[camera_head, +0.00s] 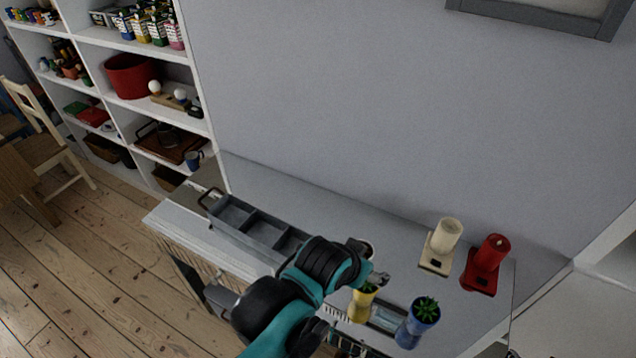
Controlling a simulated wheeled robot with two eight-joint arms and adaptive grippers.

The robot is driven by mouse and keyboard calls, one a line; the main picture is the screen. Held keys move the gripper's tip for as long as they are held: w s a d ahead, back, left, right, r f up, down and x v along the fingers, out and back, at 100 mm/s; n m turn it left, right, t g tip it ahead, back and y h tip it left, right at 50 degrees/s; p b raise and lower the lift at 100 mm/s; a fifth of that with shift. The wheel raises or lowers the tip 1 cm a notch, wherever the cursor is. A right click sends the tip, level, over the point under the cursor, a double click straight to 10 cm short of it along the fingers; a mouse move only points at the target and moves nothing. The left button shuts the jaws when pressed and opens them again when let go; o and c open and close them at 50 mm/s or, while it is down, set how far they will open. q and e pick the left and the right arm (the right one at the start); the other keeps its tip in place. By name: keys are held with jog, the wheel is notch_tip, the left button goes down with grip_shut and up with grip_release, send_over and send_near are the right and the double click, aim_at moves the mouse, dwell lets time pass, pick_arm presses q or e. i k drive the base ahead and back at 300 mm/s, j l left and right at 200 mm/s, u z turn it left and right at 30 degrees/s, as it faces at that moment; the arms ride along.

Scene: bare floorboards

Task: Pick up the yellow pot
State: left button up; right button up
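The yellow pot (361,306) holds a small green plant and stands on the white surface at lower centre, partly covered by my gripper. My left arm, teal and black, comes in from the bottom, left of centre. The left gripper (377,278) is right at the top of the yellow pot. Its fingers are small and partly hidden, so I cannot tell whether they are open, shut or touching the pot. My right gripper is not visible.
A blue pot (416,327) with a plant stands close to the right of the yellow one. A grey compartment tray (230,217) lies to the left. White shelves (205,95) stand further left.

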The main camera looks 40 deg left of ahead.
aim_at(363, 297)
jog(key=k+j+u, duration=0.1)
jog(key=u, duration=0.35)
jog(key=j+u, duration=0.3)
jog(key=u, duration=0.15)
jog(key=k+j+u, duration=0.1)
jog(key=j+u, duration=0.15)
jog(key=u, duration=0.2)
jog(key=l+z, duration=0.1)
jog(key=z, duration=0.9)
jog(key=k+l, duration=0.05)
